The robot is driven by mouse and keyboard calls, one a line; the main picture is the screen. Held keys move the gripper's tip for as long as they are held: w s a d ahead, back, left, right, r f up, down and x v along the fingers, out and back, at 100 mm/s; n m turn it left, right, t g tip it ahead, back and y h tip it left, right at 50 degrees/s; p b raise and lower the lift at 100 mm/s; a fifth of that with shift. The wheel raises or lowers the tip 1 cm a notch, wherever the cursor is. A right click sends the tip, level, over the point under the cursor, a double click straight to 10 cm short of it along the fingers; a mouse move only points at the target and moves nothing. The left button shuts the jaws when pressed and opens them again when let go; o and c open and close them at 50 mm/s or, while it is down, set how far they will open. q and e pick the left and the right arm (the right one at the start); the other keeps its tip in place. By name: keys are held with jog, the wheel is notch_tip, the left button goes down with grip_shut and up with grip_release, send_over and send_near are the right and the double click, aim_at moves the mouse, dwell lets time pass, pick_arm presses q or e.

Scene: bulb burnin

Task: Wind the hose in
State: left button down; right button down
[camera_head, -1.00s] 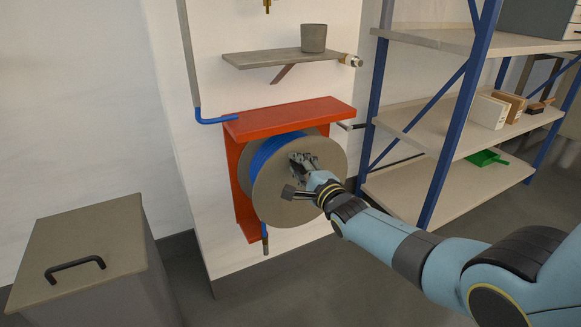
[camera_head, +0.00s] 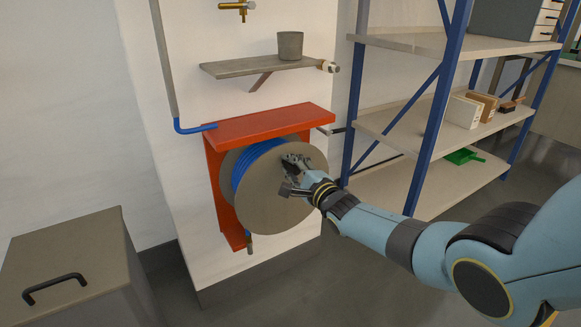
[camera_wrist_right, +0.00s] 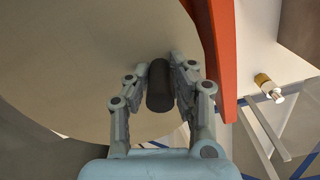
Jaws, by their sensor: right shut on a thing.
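A hose reel with a round beige disc (camera_head: 262,200) hangs in a red bracket (camera_head: 268,124) on the white wall. Blue hose (camera_head: 250,163) is wound on the drum behind the disc, and a short hose end (camera_head: 249,243) hangs below. My right gripper (camera_head: 293,168) is at the upper part of the disc's face. In the right wrist view my right gripper's fingers (camera_wrist_right: 161,75) are shut on the dark crank handle (camera_wrist_right: 159,86), which stands out from the disc (camera_wrist_right: 100,60). The left gripper is out of view.
A small wall shelf (camera_head: 262,67) with a grey pot (camera_head: 290,45) is above the bracket, and a brass tap (camera_head: 238,8) is higher. A blue-post shelving unit (camera_head: 430,120) stands right. A lidded bin (camera_head: 70,255) stands at lower left. Floor between is clear.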

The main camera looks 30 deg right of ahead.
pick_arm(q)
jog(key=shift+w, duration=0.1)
pick_arm(e)
jog(key=shift+d, duration=0.1)
jog(key=c, duration=1.3)
grip_release()
jog(key=shift+s+d, duration=0.1)
jog(key=shift+c, duration=0.2)
jog(key=shift+o, duration=1.1)
jog(key=shift+s, duration=0.15)
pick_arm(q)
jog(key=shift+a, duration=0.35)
pick_arm(e)
jog(key=s, duration=1.1)
jog(key=shift+s, duration=0.35)
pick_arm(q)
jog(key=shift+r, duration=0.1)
pick_arm(e)
jog(key=shift+d+f, duration=0.1)
